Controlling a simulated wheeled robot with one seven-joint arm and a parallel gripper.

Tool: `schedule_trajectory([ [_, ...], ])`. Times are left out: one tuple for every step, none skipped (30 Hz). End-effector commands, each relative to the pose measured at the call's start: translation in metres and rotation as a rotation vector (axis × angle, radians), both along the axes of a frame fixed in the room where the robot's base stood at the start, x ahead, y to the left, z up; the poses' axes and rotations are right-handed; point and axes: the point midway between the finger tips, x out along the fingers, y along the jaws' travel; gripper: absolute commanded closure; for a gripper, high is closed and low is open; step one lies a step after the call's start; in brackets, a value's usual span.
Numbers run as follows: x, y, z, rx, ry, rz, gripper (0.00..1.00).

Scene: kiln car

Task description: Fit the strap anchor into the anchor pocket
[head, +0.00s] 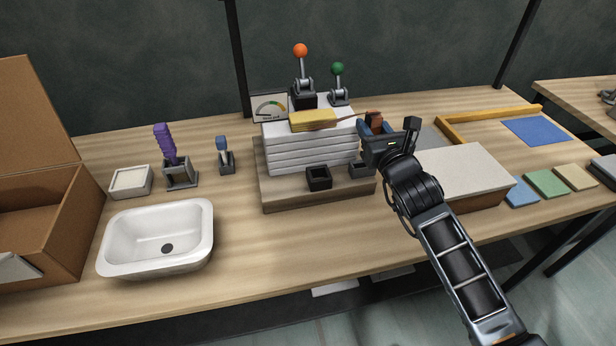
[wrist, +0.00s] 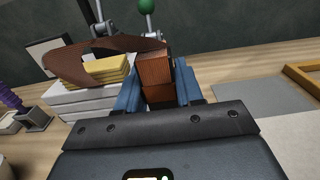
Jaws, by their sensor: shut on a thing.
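My gripper (head: 374,134) has its blue fingers shut on the strap anchor, a reddish-brown block (wrist: 154,72), which it holds above the right end of the white slab stack (head: 300,152). A brown strap (wrist: 75,62) runs left from the anchor, across the yellow block (head: 313,121) on top of the stack. Two small dark open-topped pockets stand on the stack's wooden base: one at the front (head: 319,178) and one at the right corner (head: 359,170), partly under my gripper. I cannot tell which is the anchor pocket. The anchor's lower end is hidden.
Levers with an orange knob (head: 300,51) and a green knob (head: 338,69) stand close behind the stack. A pale-topped box (head: 467,170) is right of my gripper. A white basin (head: 157,237) stands left; the bench between basin and base is clear.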

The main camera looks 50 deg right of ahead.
Motion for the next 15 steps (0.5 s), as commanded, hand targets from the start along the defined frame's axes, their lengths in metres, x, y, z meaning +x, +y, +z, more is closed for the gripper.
schedule_trajectory([
  [0.001, 0.001, 0.0, 0.0, 0.0, 0.0, 0.99],
  [0.001, 0.001, -0.001, 0.001, -0.001, -0.002, 0.99],
  [0.003, 0.003, -0.003, 0.001, 0.0, -0.003, 0.99],
  [0.004, 0.005, -0.005, 0.001, 0.0, -0.004, 0.99],
  [0.006, 0.007, -0.007, 0.001, 0.001, -0.004, 0.99],
  [0.009, 0.01, -0.009, 0.001, 0.0, -0.004, 0.99],
  [0.011, 0.013, -0.011, 0.001, -0.001, -0.004, 0.99],
  [0.013, 0.015, -0.012, -0.001, -0.001, -0.004, 0.99],
  [0.015, 0.018, -0.015, 0.0, 0.0, -0.005, 0.99],
  [0.017, 0.02, -0.017, 0.001, -0.001, -0.005, 0.99],
  [0.019, 0.022, -0.018, 0.001, 0.001, -0.005, 0.99],
  [0.021, 0.025, -0.021, 0.001, 0.001, -0.005, 0.99],
  [0.022, 0.027, -0.023, 0.001, 0.001, -0.006, 0.99],
  [0.025, 0.029, -0.024, 0.001, 0.001, -0.005, 0.99],
  [0.027, 0.032, -0.026, 0.001, -0.001, -0.004, 0.99],
])
